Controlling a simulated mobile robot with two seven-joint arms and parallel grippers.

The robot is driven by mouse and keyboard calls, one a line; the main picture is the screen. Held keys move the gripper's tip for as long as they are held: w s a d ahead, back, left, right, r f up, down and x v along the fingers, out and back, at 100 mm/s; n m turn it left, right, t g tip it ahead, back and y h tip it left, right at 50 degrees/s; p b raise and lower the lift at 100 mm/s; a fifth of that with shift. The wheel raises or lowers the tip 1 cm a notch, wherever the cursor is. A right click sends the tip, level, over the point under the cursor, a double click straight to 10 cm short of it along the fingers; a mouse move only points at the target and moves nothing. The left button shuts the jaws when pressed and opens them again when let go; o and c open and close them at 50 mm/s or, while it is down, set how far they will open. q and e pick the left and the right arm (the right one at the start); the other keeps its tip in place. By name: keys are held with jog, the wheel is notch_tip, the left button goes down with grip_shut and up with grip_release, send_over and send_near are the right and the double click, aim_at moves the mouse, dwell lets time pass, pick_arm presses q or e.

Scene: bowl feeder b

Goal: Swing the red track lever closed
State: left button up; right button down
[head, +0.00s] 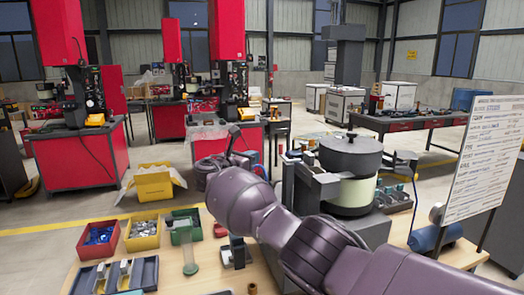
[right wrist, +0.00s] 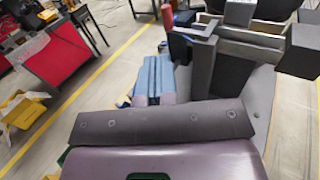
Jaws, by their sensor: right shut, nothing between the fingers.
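The bowl feeder (head: 350,155), a dark round bowl on a pale drum, stands right of centre in the head view. Its grey track blocks (right wrist: 225,45) fill the upper right of the right wrist view. A red upright piece (right wrist: 167,16), seemingly the track lever's handle, shows at the top of the wrist view beside a dark block. My right gripper (head: 236,135) points away from me, left of the feeder. In the wrist view its blue-grey fingers (right wrist: 152,78) are together and empty, just below the red piece. I cannot tell whether they touch. My left gripper is out of view.
On the bench are red (head: 98,238), yellow (head: 142,234) and green (head: 183,227) bins and a grey tray (head: 116,275) at left. A white sign board (head: 485,160) and a blue cylinder (head: 434,238) stand at right. My right arm crosses the bench front.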

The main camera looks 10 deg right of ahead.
jog(key=shift+v, duration=2.1)
jog(key=shift+w+a, duration=0.15)
jog(key=shift+w, duration=0.05)
